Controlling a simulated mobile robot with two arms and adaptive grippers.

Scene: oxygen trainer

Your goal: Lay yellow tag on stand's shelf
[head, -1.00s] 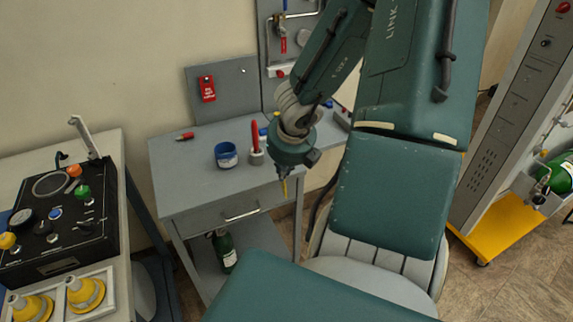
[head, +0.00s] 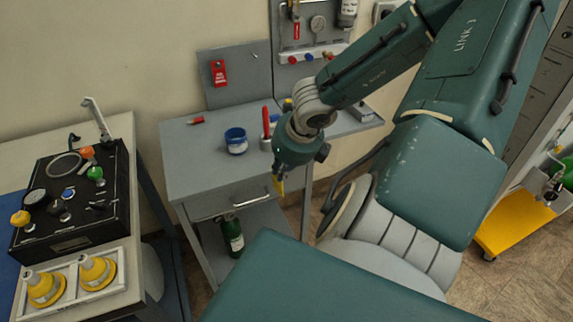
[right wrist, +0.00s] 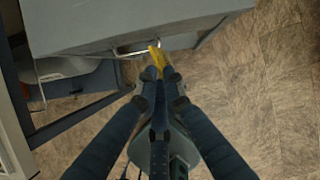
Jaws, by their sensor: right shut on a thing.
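The yellow tag (head: 279,186) is held in my right gripper (head: 280,178), which points down by the right front of the grey stand (head: 192,172). In the right wrist view the tag (right wrist: 158,58) sticks out between the closed fingertips (right wrist: 159,74), close to the stand's drawer handle (right wrist: 135,48). I cannot tell whether it touches the stand. The stand's lower shelf (head: 262,222) lies below the drawer, partly hidden by the green padded surface in front. My left gripper is not in view.
A green bottle (head: 232,236) stands on the lower shelf. A blue cup (head: 236,141) and a red-handled item (head: 266,122) stand on the top. A black control box (head: 70,205) is at left. Floor right of the stand is open.

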